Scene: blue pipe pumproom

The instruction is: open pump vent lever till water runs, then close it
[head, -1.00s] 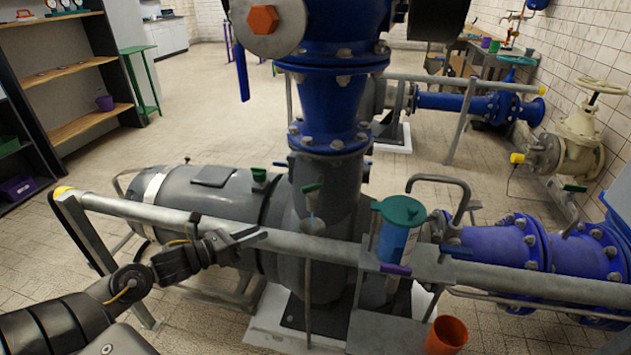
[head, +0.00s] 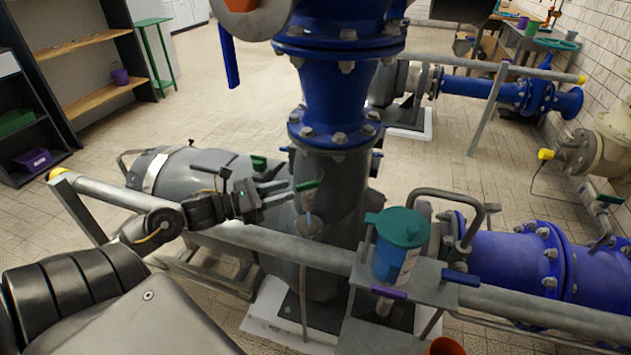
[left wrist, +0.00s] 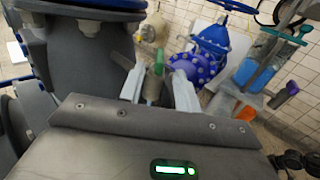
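The green vent lever (head: 306,186) sits on the side of the grey vertical pump neck. A pale blue streak (head: 309,217) shows below it, above a small grey funnel (head: 308,229); I cannot tell whether it is running water or a spout. My left gripper (head: 286,193) is open, its fingertips just left of the lever. In the left wrist view the green lever (left wrist: 158,60) shows between and beyond the two pale fingers of the left gripper (left wrist: 160,88). I see no grip on it. My right gripper is not in view.
A grey rail (head: 270,240) runs across in front of the pump, below my left gripper. A teal-lidded blue container (head: 398,248) stands right of the lever, with an orange cup (head: 444,347) lower down. Blue flanged piping (head: 505,262) fills the right.

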